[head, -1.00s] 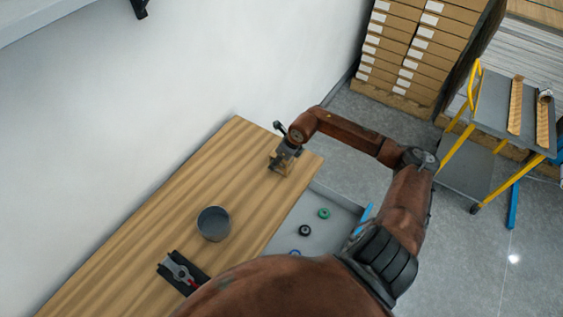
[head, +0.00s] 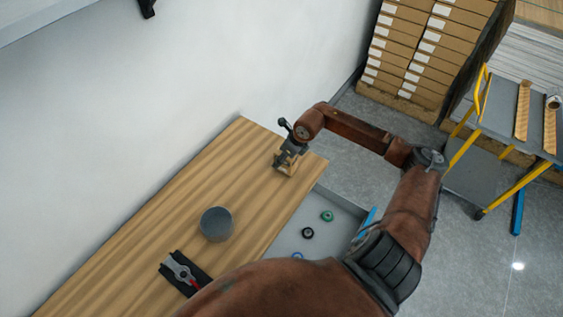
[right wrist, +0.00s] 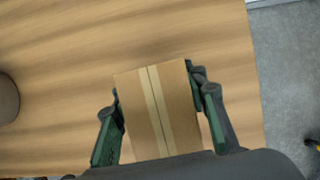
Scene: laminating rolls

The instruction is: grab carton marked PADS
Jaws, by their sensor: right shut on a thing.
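A small brown carton (right wrist: 175,110) with a pale tape strip sits between the fingers of my right gripper (right wrist: 162,118) in the right wrist view. The fingers are shut on its two sides. In the head view my right gripper (head: 287,163) is at the far right end of the wooden table, and part of the carton (head: 291,168) shows under it. No PADS marking is readable in these frames. I cannot tell whether the carton touches the table. My left gripper is not in view.
The wooden table (head: 170,215) holds a grey round container (head: 216,224) and a black holder with a red-and-grey tool (head: 184,273). A grey tray (head: 335,213) with small rings lies beside the table. A yellow-framed cart (head: 500,115) and stacked cartons (head: 425,45) stand beyond.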

